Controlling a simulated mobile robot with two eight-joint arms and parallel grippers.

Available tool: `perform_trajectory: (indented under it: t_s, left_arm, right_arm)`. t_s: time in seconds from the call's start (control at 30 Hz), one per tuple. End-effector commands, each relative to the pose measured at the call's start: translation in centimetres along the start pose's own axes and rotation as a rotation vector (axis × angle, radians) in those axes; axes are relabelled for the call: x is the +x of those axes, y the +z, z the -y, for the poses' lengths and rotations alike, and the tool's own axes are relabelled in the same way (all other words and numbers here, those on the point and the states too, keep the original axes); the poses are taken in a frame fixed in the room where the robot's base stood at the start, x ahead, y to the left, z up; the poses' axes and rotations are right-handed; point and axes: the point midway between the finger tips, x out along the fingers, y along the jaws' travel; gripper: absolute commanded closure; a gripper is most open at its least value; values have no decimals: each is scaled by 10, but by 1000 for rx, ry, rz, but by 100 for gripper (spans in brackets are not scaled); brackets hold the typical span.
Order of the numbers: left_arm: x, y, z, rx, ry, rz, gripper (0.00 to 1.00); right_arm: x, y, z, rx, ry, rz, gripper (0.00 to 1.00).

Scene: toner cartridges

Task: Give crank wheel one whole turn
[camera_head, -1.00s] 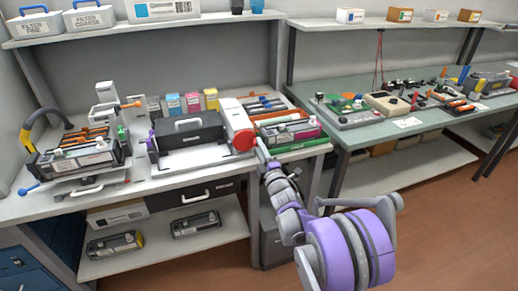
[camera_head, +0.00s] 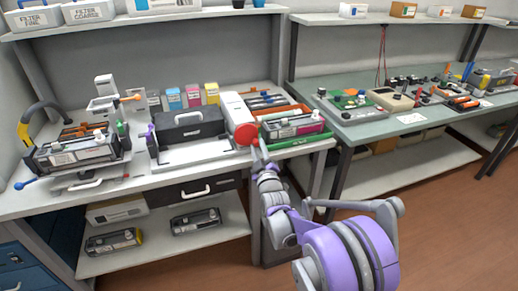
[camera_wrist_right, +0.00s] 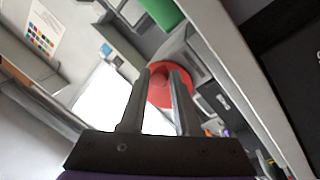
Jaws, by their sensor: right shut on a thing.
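In the right wrist view the red wheel (camera_wrist_right: 172,98) lies straight ahead, behind and between my two fingers. My right gripper (camera_head: 256,148) reaches up to the wheel from the front right. In the wrist view my right gripper (camera_wrist_right: 160,72) is shut on the crank wheel, with its fingers a little apart. The exact grip point is hidden by the fingers. My left gripper is not in view.
A black case with a handle (camera_head: 187,131) sits on the machine's left. A green tray (camera_head: 300,141) with a cartridge (camera_head: 297,125) lies close to the wheel's right. A second bench (camera_head: 400,125) holding tools stands further right. Open floor (camera_head: 450,235) lies in front of it.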

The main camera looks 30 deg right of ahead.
Motion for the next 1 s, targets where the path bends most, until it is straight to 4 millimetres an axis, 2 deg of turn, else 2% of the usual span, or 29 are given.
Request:
perform_trajectory:
  t_s: [0.57, 0.6, 0.73, 0.77, 1.0]
  left_arm:
    - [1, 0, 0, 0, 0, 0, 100]
    - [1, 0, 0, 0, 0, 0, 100]
    - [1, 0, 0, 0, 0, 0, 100]
    - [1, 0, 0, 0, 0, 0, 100]
    - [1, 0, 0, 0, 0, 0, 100]
  right_arm:
    - [0, 0, 2, 37, 0, 8, 100]
    - [0, 0, 2, 37, 0, 8, 68]
    - [0, 0, 2, 37, 1, 7, 44]
    - [0, 0, 2, 37, 1, 7, 40]
    - [0, 0, 1, 37, 1, 7, 40]
